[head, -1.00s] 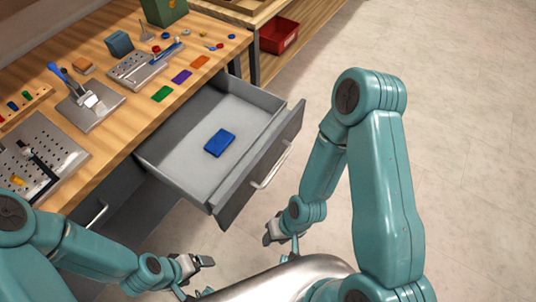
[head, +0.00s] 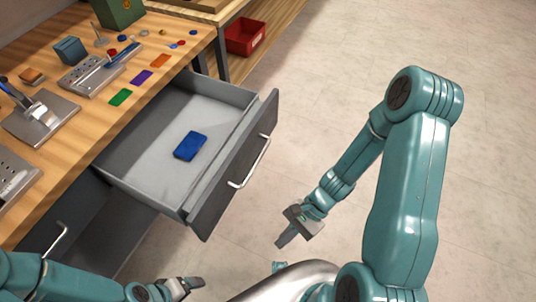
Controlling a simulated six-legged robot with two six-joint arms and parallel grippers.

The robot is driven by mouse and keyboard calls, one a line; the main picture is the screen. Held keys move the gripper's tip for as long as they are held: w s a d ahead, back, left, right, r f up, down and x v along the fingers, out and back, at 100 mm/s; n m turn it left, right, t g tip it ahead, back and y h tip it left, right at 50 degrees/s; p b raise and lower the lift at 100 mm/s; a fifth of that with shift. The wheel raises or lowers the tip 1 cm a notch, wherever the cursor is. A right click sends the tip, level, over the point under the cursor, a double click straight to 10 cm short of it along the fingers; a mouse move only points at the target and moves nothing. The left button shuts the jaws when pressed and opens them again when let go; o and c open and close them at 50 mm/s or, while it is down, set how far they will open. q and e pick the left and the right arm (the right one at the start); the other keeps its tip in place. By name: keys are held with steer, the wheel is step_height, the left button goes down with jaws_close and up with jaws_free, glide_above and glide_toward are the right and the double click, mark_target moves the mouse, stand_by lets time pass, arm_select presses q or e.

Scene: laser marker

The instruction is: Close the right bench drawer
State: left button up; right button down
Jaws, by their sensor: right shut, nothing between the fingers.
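The right bench drawer (head: 137,165) is pulled well out from under the wooden bench, with a blue box (head: 190,146) lying inside. Its dark grey front panel (head: 218,190) carries a pale bar handle (head: 250,162). My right gripper (head: 287,236) is shut and empty, in front of the drawer and below right of the handle, apart from it. My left gripper (head: 190,284) is at the bottom edge, below the drawer, partly cut off; its jaw state is unclear.
The bench top (head: 85,135) holds fixtures, coloured cards and small parts. Another drawer handle (head: 55,240) shows at lower left. A red bin (head: 245,36) sits on a shelf at the back. The floor right of the drawer is clear.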

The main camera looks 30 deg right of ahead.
steer(key=w+d+r+m+t+y+b, duration=0.3)
steer(key=w+d+m+t+b, duration=0.1)
steer(key=w+d+m+t, duration=0.3)
steer(key=m+t+h+b, duration=0.25)
steer(key=m+t, duration=0.35)
steer(key=t, duration=0.3)
glide_toward(270, 141)
steer(key=s+d+f, duration=0.1)
steer(key=d+f, duration=0.2)
arm_select(q)
step_height(270, 141, down, 9)
arm_select(e)
steer(key=x, duration=1.3)
steer(key=shift+w+f, duration=0.2)
steer(key=shift+f, duration=0.05)
arm_select(q)
steer(key=shift+a+b, duration=0.1)
steer(key=shift+b, duration=0.2)
arm_select(e)
steer(key=shift+w+a, duration=0.1)
